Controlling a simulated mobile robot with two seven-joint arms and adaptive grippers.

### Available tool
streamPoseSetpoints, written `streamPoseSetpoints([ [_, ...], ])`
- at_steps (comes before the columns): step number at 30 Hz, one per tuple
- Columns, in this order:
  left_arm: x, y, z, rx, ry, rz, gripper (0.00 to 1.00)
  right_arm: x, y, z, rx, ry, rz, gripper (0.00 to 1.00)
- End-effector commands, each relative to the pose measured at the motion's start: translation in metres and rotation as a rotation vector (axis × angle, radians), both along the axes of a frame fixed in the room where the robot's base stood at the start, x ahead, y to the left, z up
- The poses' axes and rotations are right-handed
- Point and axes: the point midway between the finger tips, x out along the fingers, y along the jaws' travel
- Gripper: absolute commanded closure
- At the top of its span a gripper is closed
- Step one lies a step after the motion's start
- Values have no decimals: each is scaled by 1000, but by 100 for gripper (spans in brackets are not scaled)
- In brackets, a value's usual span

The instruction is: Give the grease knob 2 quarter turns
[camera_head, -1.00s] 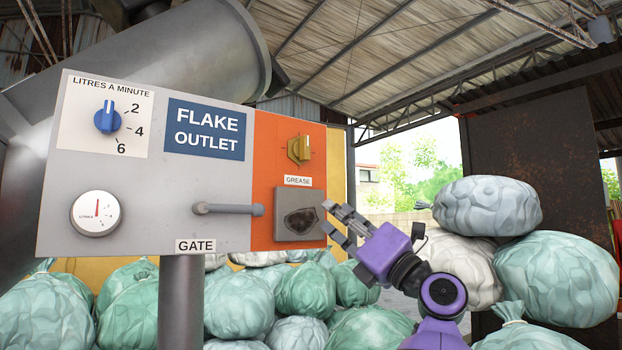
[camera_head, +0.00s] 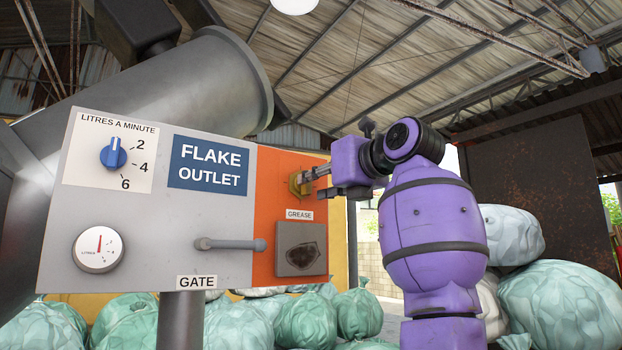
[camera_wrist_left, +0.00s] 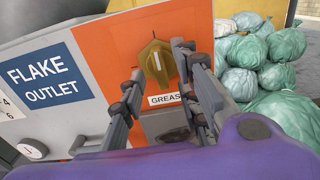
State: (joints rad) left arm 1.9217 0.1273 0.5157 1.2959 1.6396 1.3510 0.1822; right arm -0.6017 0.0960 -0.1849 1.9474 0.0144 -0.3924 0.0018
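The grease knob (camera_head: 296,184) is yellow and sits on the orange panel (camera_head: 279,224) above the GREASE label (camera_head: 299,214). In the left wrist view the knob (camera_wrist_left: 155,62) shows a pale pointer line standing nearly upright. My left gripper (camera_head: 317,180) comes at the knob from the right in the head view. In the left wrist view its two fingers (camera_wrist_left: 162,68) are apart, one at each side of the knob. I cannot tell whether they touch it. In the head view the fingertips partly cover the knob. My right gripper is not in view.
A grey GATE handle (camera_head: 230,244) sticks out left of the orange panel. A dark square plate (camera_head: 301,248) sits below the label. A blue litres knob (camera_head: 113,154) and a round gauge (camera_head: 99,250) are at the left. Stuffed bags (camera_head: 560,300) lie around the panel.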

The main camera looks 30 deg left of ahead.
Motion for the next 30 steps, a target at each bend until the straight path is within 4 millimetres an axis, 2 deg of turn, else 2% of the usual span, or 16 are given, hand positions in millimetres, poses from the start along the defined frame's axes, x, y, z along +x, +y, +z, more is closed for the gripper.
streamPoseSetpoints([
  [5, 5, 14, 1, 0, -1, 0, 70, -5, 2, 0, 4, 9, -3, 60],
  [13, 7, 16, -1, 0, 0, 0, 70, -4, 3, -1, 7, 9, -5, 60],
  [14, 7, 16, -1, 0, 0, 0, 72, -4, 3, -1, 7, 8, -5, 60],
  [18, 7, 16, -1, 0, 0, 0, 90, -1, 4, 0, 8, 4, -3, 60],
  [21, 7, 16, -1, 0, 0, 0, 100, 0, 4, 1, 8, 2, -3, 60],
  [30, 6, 16, 0, 6, 12, 0, 100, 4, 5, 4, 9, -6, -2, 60],
])
